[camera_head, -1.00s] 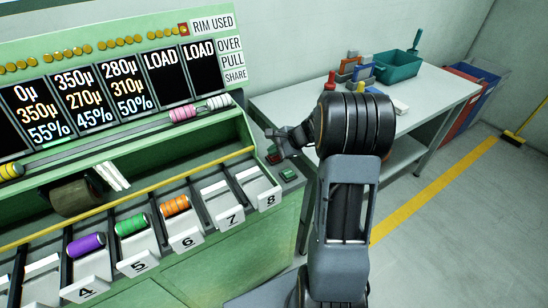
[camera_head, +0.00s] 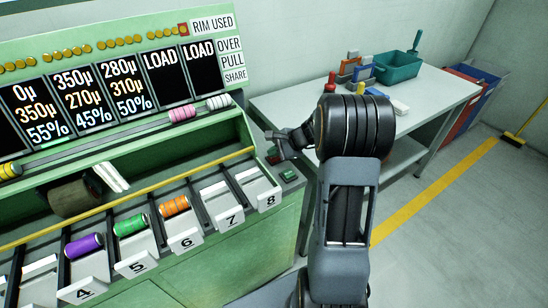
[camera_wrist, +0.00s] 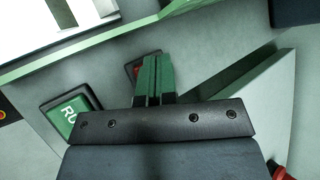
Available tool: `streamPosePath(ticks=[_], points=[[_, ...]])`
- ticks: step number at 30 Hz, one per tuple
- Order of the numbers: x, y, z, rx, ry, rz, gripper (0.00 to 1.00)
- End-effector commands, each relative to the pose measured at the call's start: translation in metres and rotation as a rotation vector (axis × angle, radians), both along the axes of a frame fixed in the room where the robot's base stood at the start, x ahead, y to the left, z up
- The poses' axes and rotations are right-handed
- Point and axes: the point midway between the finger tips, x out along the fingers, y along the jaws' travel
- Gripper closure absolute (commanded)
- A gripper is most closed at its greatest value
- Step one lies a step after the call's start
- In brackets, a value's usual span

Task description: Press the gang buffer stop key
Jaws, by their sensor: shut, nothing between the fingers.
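The red stop key (camera_wrist: 131,69) shows only in part in the wrist view, in a dark frame behind my fingertips. Its lettering is hidden. My gripper (camera_wrist: 153,62) is shut and empty, its two green fingers side by side over the key. I cannot tell whether the tips touch it. A green key (camera_wrist: 70,113) with white letters starting "RU" lies to the left. In the head view my gripper (camera_head: 273,156) is at the right end of the green bench, just above the green key (camera_head: 289,176), and covers most of the red key.
The green bench (camera_head: 230,255) carries numbered bays with thread spools and a display board (camera_head: 122,88). A pale table (camera_head: 440,90) with a teal bin (camera_head: 398,68) stands behind my arm. Open floor with a yellow line (camera_head: 430,195) lies to the right.

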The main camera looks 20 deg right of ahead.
Motion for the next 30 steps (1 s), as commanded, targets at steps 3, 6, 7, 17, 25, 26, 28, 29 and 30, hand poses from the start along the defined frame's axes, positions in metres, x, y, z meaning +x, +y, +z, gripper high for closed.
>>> streamPosePath(ticks=[3, 6, 7, 17, 25, 26, 28, 29, 30], points=[[0.0, 0.0, -0.001, 0.0, 0.001, 0.001, 1.0], [0.0, 0.0, -0.001, 0.0, 0.001, 0.001, 1.0], [0.0, 0.0, -0.001, 0.0, 0.001, 0.001, 1.0], [0.0, 0.0, 0.006, 0.0, 0.001, 0.001, 1.0], [0.0, 0.0, 0.016, 0.0, 0.0, 0.0, 1.0], [0.0, 0.0, 0.016, 0.0, 0.0, 0.0, 1.0], [0.0, 0.0, 0.016, 0.0, 0.0, 0.0, 1.0], [0.0, 0.0, 0.016, 0.0, 0.0, 0.0, 1.0], [0.0, 0.0, 0.015, 0.0, 0.0, 0.0, 1.0]])
